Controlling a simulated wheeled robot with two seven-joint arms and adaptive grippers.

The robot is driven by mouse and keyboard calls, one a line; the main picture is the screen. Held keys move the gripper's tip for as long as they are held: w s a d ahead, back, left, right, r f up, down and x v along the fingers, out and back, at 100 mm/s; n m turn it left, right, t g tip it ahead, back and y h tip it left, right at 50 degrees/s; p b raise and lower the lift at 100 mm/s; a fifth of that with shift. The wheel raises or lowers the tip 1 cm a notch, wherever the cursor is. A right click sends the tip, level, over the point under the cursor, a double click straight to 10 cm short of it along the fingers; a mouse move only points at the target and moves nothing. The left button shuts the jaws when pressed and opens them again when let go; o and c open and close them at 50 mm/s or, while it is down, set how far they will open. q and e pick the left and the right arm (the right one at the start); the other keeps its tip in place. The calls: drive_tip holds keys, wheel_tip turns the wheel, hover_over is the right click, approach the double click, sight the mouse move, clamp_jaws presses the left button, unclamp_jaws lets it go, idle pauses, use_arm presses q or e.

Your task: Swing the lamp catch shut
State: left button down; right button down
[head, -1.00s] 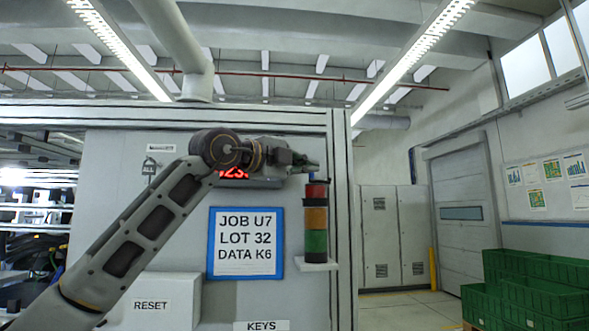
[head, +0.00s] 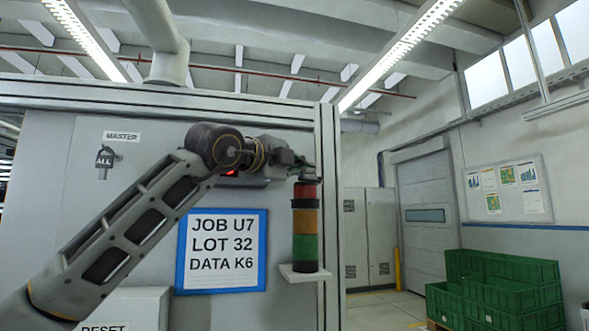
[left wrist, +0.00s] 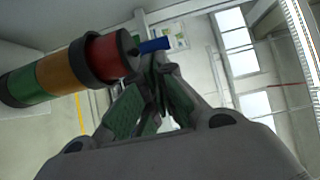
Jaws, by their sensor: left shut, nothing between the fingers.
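The signal lamp (head: 305,222) stands upright on a small white shelf on the panel, with red, orange and green bands. It also shows in the left wrist view (left wrist: 58,72), lying across the upper left. A small blue piece (left wrist: 152,46), which looks like the catch, sticks out beside the lamp's red end. In the head view I cannot make it out behind my gripper. My left gripper (head: 314,171) is at the lamp's top. In the left wrist view its fingertips (left wrist: 156,62) are together and empty, close to the blue piece; I cannot tell whether they touch it.
A blue-framed sign (head: 221,251) hangs left of the lamp, and a lit red display (head: 231,173) is partly behind my arm. A MASTER key switch (head: 105,157) is further left. Green crates (head: 502,290) stand at the lower right.

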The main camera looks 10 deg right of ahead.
use_arm(q)
drive_tip(key=shift+s+d+r, duration=0.1)
idle(0.4)
drive_tip(key=shift+w+a+b, duration=0.35)
drive_tip(key=shift+w, duration=0.35)
